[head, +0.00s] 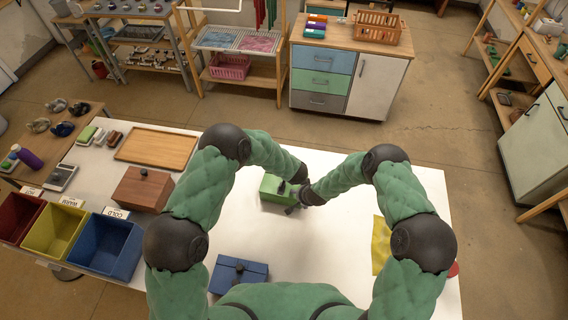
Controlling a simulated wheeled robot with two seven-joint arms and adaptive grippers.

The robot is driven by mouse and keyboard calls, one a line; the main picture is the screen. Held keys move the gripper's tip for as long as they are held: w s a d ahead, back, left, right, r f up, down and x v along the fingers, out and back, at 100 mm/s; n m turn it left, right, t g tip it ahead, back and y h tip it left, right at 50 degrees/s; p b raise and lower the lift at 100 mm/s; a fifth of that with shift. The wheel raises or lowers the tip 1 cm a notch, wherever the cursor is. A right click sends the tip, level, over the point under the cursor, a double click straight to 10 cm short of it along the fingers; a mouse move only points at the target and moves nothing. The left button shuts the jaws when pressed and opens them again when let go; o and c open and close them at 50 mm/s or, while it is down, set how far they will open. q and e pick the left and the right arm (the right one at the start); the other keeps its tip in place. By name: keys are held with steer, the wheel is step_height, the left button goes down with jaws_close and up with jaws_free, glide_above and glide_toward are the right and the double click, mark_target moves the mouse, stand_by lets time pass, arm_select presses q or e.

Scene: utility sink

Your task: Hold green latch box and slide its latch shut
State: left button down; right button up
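The green latch box (270,190) sits on the white table in front of me. Its right part is covered by my two hands. My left gripper (295,183) comes in from the upper left and is at the box's right side. My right gripper (294,207) comes in from the right and is at the box's lower right corner. The two grippers are close together, and the fingers are too small and overlapped to show whether either is open or shut. A small dark part, perhaps the latch, shows on the box top; its position cannot be read.
A brown box (143,190) and a blue box (238,273) stand on the table. A wooden tray (157,148) lies at the back left. Red, yellow and blue bins (104,246) line the left edge. A yellow cloth (381,246) lies right. The table between box and cloth is clear.

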steer(key=shift+s+f, duration=0.55)
steer(key=shift+s, duration=0.05)
steer(key=o, duration=1.7)
steer(key=shift+f, duration=0.1)
steer(key=shift+w, duration=0.4)
steer(key=shift+r, duration=0.3)
steer(key=shift+w+r, duration=0.1)
steer(key=shift+w, duration=0.05)
